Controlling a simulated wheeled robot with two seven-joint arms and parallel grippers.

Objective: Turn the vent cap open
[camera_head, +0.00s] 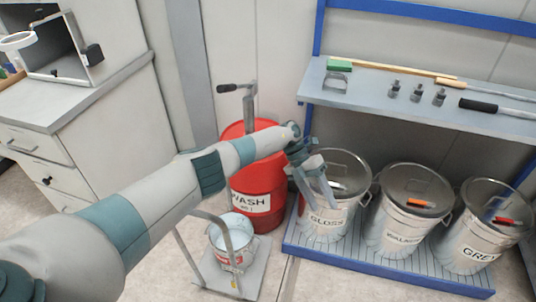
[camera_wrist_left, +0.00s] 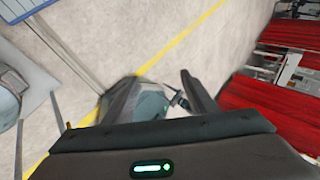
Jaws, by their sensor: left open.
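A red drum (camera_head: 262,205) labelled WASH stands on the floor behind my left forearm. A grey pump with a black handle (camera_head: 228,88) rises from its top. My forearm hides part of the drum top, and I cannot make out a vent cap in either view. My left gripper (camera_head: 318,204) is open, pointing down in front of the GLOSS bucket (camera_head: 345,160), right of the drum. I cannot tell whether it touches the bucket. In the left wrist view the two dark fingers (camera_wrist_left: 163,85) are spread apart, with nothing clearly held between them. My right gripper is not in view.
Lidded buckets, including one labelled GREY (camera_head: 470,240), stand on a blue-edged platform (camera_head: 385,277). A shelf (camera_head: 390,105) with tools overhangs them. An open pail (camera_head: 232,240) stands before the drum. A grey cabinet (camera_head: 65,115) is at left.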

